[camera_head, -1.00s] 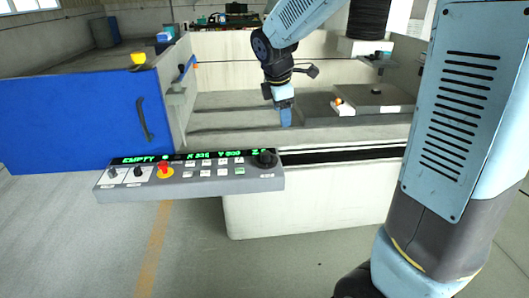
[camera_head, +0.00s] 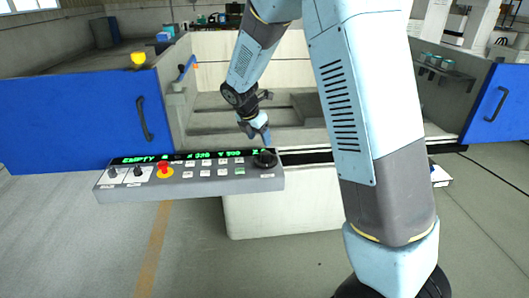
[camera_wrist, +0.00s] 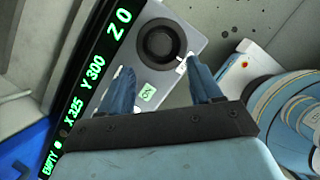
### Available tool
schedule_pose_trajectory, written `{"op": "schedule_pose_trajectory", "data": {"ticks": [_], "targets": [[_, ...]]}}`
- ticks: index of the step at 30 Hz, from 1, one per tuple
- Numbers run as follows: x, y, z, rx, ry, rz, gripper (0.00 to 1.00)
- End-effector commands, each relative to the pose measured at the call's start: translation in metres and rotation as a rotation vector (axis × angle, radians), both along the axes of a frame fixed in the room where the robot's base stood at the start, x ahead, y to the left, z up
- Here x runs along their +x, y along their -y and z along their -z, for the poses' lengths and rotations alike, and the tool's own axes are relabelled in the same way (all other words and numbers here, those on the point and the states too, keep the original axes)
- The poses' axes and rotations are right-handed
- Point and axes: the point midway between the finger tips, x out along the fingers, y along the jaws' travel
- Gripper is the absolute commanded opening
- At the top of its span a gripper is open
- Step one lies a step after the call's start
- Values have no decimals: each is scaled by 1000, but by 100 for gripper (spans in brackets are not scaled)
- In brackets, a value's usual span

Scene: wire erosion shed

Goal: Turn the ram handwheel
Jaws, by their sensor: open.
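The ram handwheel appears to be the round black knob (camera_head: 265,159) at the right end of the grey control panel (camera_head: 225,187). In the wrist view the black handwheel (camera_wrist: 158,44) lies just beyond my fingertips, roughly between their lines. My gripper (camera_head: 258,137) is open and empty, just above the handwheel and slightly left of it in the head view. In the wrist view my gripper (camera_wrist: 157,67) shows two blue fingers apart, one on each side of the panel's knob end. I see no clear contact with the wheel.
The panel carries a red stop button (camera_head: 164,170), small knobs, keys and a green display reading Z 0 in the wrist view (camera_wrist: 119,23). The blue door (camera_head: 80,120) stands left and another blue door (camera_head: 500,105) right. The white machine tank lies behind the panel.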

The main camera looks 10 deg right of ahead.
Motion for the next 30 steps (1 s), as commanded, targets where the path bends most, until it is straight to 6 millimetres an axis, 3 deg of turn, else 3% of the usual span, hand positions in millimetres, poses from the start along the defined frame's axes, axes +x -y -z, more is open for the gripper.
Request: {"op": "schedule_pose_trajectory", "data": {"ticks": [9, 15, 29, 30], "targets": [[14, 16, 52, -1, -3, 1, 64], [20, 22, 73, -1, -1, 2, 64], [23, 25, 82, 0, 0, 1, 64], [23, 25, 82, 0, 0, 1, 60]]}}
